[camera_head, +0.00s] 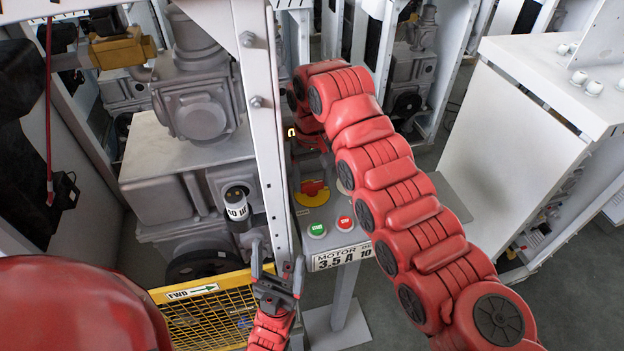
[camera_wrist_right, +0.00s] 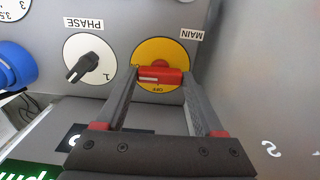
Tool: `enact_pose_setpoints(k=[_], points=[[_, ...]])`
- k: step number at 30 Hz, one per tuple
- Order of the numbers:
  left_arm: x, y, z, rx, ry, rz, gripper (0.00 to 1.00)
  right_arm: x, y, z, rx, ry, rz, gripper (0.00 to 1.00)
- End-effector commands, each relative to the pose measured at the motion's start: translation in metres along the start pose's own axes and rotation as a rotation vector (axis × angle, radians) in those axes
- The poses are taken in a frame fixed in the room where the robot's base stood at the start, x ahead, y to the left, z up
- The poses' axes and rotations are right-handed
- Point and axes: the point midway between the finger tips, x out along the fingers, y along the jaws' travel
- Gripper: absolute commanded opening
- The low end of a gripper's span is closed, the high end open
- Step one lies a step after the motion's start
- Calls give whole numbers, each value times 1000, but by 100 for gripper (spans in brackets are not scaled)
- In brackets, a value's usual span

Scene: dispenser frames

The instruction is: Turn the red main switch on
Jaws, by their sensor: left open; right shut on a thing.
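The red main switch (camera_wrist_right: 172,77) is a bar handle on a round yellow plate (camera_wrist_right: 160,56), below a MAIN label that appears upside down in the right wrist view. The handle lies crosswise in that view, with an OFF mark on the plate on the side towards my gripper. My right gripper (camera_wrist_right: 160,80) is shut on the handle, one finger at each end. In the head view the switch (camera_head: 316,187) shows on the panel; my right gripper is mostly hidden behind its own arm. My left gripper (camera_head: 278,256) is open and empty, lower left of the panel.
A black PHASE knob (camera_wrist_right: 88,66) sits beside the main switch. Green START (camera_head: 317,230) and red STOP (camera_head: 345,223) buttons are on the panel's front. A white frame post (camera_head: 262,120) and yellow mesh guard (camera_head: 210,315) stand close to my left gripper.

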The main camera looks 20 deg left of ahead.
Motion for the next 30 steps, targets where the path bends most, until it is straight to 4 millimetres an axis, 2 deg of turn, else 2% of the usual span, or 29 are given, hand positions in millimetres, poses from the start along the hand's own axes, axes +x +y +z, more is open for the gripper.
enact_pose_setpoints(k=[17,18,22,23,30], points=[[-1,0,0,0,0,0,81,-1,0,-1,35,3,0,14],[-1,0,0,0,0,0,81,-1,0,-1,35,3,1,74],[-1,0,0,0,0,0,81,-1,0,-1,34,3,0,97],[-1,0,0,0,0,0,81,-1,0,0,34,2,0,100],[-1,0,0,0,0,0,81,-1,0,0,33,1,0,100]])
